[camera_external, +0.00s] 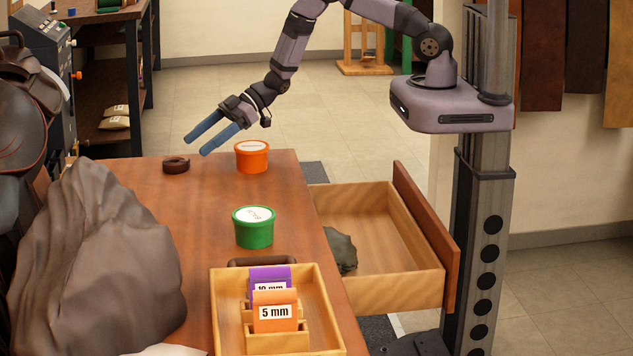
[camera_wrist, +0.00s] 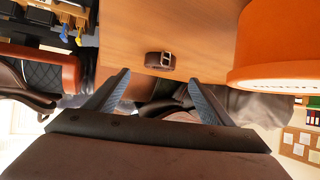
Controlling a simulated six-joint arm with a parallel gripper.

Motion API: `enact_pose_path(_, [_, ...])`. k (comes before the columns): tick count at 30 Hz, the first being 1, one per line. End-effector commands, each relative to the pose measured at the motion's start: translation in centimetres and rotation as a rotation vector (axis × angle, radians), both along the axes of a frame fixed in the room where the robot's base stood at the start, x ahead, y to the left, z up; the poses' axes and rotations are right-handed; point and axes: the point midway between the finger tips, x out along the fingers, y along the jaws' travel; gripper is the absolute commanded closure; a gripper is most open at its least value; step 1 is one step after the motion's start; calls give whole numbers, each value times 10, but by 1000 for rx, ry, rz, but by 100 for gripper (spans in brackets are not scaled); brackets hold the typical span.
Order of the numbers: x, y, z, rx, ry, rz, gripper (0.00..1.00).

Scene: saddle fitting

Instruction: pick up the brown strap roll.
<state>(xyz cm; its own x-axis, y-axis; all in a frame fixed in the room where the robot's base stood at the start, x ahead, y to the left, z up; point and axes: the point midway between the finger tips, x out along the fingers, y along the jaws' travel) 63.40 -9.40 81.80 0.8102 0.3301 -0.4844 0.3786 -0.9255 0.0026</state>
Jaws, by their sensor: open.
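The brown strap roll (camera_external: 176,168) is a small dark ring lying flat on the far end of the wooden table (camera_external: 205,215). In the wrist view the strap roll (camera_wrist: 154,60) shows a metal buckle and lies just beyond the fingertips. My gripper (camera_external: 195,147) has its two blue fingers spread and nothing between them. It is above the table, a little up and to the right of the roll in the external view. In the wrist view my gripper (camera_wrist: 160,77) is open, its fingers apart on either side of the roll's line, not touching it.
An orange tub (camera_external: 252,158) stands close to the right of the roll and looms large in the wrist view (camera_wrist: 285,45). A green tub (camera_external: 253,230), a wooden tray (camera_external: 222,310) with labelled rolls and a draped brown hide (camera_external: 95,255) are nearer. An open drawer (camera_external: 385,230) juts right.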

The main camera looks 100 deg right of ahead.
Motion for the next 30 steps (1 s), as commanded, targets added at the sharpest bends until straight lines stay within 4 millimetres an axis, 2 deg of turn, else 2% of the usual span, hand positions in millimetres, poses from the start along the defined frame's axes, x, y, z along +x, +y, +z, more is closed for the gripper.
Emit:
enact_pose_path(20, [20, 8, -12, 5, -3, 5, 24])
enact_pose_path(30, [46, 17, -27, 5, -3, 6, 24])
